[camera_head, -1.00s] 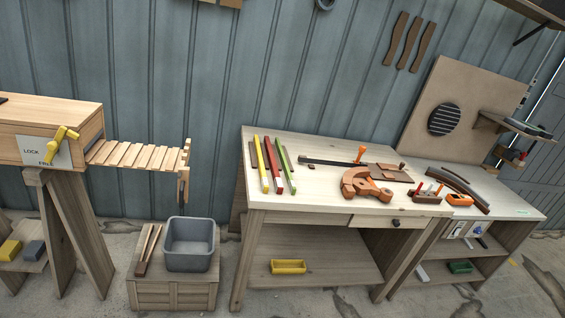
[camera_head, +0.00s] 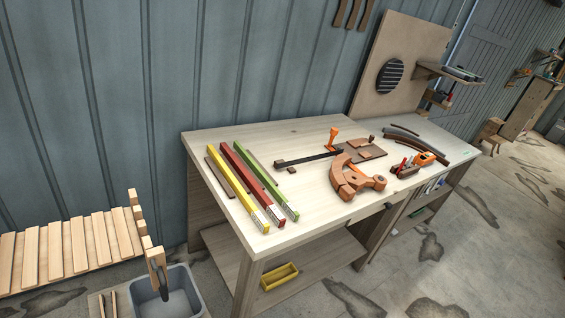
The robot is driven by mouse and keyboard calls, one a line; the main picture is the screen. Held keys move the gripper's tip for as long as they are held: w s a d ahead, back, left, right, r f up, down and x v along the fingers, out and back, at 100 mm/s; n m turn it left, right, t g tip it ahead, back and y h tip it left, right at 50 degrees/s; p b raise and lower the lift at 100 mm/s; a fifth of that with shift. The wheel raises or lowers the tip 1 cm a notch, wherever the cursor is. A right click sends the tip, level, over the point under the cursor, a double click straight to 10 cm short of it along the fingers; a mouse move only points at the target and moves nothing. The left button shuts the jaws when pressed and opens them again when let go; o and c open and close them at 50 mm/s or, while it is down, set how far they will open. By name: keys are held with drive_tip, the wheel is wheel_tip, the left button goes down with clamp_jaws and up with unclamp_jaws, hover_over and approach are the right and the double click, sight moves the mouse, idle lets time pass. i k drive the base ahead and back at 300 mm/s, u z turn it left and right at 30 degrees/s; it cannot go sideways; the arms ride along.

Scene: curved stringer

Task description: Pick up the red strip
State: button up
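The red strip (camera_head: 250,178) lies on the left part of the wooden workbench top (camera_head: 318,205). It is long and thin, with a pale patterned patch at its near end. It lies between a yellow strip (camera_head: 235,190) on its left and a green strip (camera_head: 266,180) on its right, close beside both. A thin brown strip (camera_head: 213,166) lies to the left of the yellow one. My gripper does not show in this view.
An orange clamp (camera_head: 352,176) and a dark bar with an orange handle (camera_head: 318,156) lie right of the strips. A slatted wooden rack (camera_head: 70,247) and grey bin (camera_head: 172,295) stand at lower left. A yellow tray (camera_head: 280,277) sits on the lower shelf.

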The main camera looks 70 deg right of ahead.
sight(277, 217)
drive_tip(key=z, duration=0.55)
drive_tip(key=i, duration=1.1)
drive_tip(key=z, duration=0.85)
drive_tip(key=i, duration=0.3)
drive_tip(key=z, duration=0.25)
drive_tip(key=k, duration=0.9)
drive_tip(key=z, duration=0.2)
drive_tip(key=i, duration=0.95)
drive_tip(key=u, duration=0.1)
